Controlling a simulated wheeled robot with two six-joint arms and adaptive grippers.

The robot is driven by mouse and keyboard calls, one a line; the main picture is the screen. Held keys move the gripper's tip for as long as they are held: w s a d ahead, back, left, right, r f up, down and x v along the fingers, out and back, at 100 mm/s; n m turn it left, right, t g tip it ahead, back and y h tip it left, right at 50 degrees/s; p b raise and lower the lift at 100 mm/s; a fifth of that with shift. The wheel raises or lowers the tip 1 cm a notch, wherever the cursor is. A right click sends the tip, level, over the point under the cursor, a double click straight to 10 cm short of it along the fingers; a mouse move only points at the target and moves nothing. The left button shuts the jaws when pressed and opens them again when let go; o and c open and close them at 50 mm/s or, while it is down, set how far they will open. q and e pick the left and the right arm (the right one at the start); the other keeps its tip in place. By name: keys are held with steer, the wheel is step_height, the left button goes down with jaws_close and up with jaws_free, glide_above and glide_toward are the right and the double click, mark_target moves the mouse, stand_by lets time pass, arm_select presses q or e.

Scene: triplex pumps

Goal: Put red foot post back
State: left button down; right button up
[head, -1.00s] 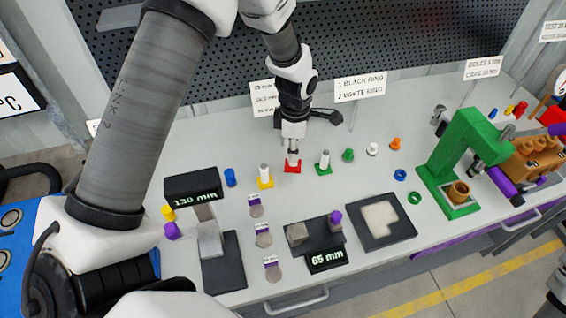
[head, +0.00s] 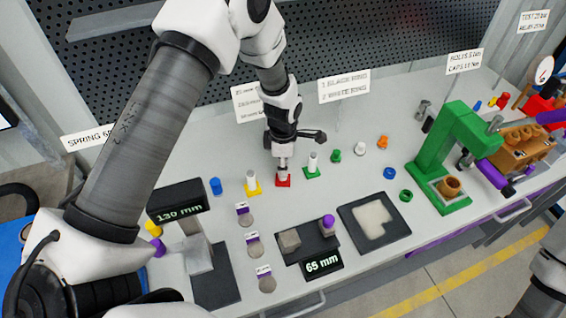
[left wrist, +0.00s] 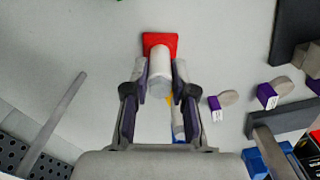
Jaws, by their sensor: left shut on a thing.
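The red foot post is a pale upright post on a square red base (head: 283,181). It stands in a row between the yellow-based post (head: 252,184) and the green-based post (head: 312,167). My left gripper (head: 283,167) is over it, pointing down, shut on its pale upper part. In the left wrist view the pale post (left wrist: 160,75) is between the two fingers (left wrist: 162,82), with the red base (left wrist: 160,41) beyond them. The base appears at table level; I cannot tell whether it touches. My right gripper is not in view.
Blue (head: 216,186), green (head: 335,155), white (head: 360,148) and orange (head: 382,142) pieces stand along the row. In front are the 130 mm stand (head: 197,255), a 65 mm block (head: 322,262) and a dark tray (head: 352,215). A green press (head: 430,160) stands at right.

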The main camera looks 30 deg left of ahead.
arm_select(q)
steer(key=c, duration=1)
jaws_free()
steer(key=shift+w+a+f, duration=0.1)
steer(key=shift+f, duration=0.1)
steer(key=shift+o, duration=0.2)
steer(key=shift+r, duration=0.1)
steer(key=shift+r, duration=0.2)
step_height(320, 180, up, 12)
steer(key=b, duration=0.3)
steer(key=shift+f, duration=0.15)
